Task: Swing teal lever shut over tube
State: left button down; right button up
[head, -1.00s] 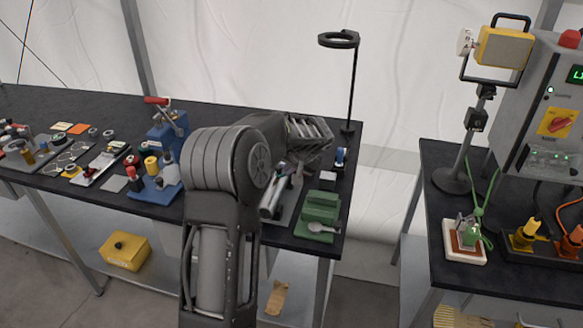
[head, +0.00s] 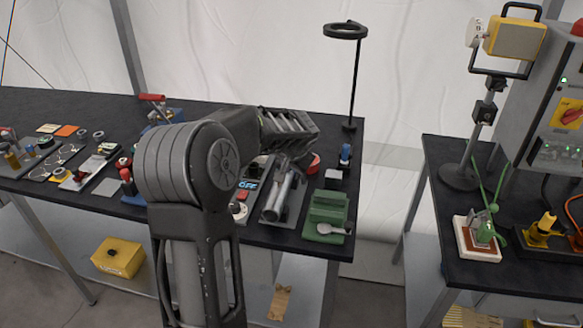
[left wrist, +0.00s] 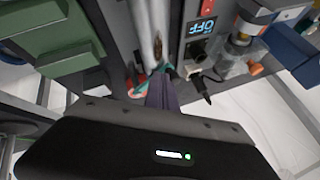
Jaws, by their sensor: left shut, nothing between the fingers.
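The silver tube (head: 276,199) lies on a dark plate on the bench in the head view. It also shows in the left wrist view (left wrist: 150,28), running away from my fingers. A bit of the teal lever (left wrist: 168,71) shows in the left wrist view by the tube's near end, close against my fingertips. The rest of the lever is hidden behind my fingers, so I cannot tell its angle or whether they touch it. My left gripper (left wrist: 160,80) is shut and empty. In the head view my wrist covers the fingertips. My right gripper is out of view.
A green block with a spoon (head: 326,216) stands right of the tube. A small display box (head: 248,184) with a cable is on the left. A ring lamp's pole (head: 354,80) rises behind. Bottles, tools and a blue press crowd the bench's left part.

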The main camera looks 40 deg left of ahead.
aim_at(278, 160)
pick_arm(q)
jog(key=shift+a+f+b, duration=0.1)
jog(key=shift+a+b, duration=0.25)
jog(key=shift+a, duration=0.3)
jog(key=shift+a+r, duration=0.2)
jog(key=shift+a, duration=0.4)
jog(key=shift+w+a+m+t+h, duration=0.2)
jog(key=shift+a+m+t+h, duration=0.15)
jog(key=shift+a+m, duration=0.35)
jog(key=shift+w+a+f, duration=0.1)
jog(key=shift+w+a, duration=0.2)
jog(key=shift+a, duration=0.2)
jog(key=shift+w+a+r, duration=0.1)
jog(key=shift+a+r, duration=0.05)
jog(key=shift+r, duration=0.15)
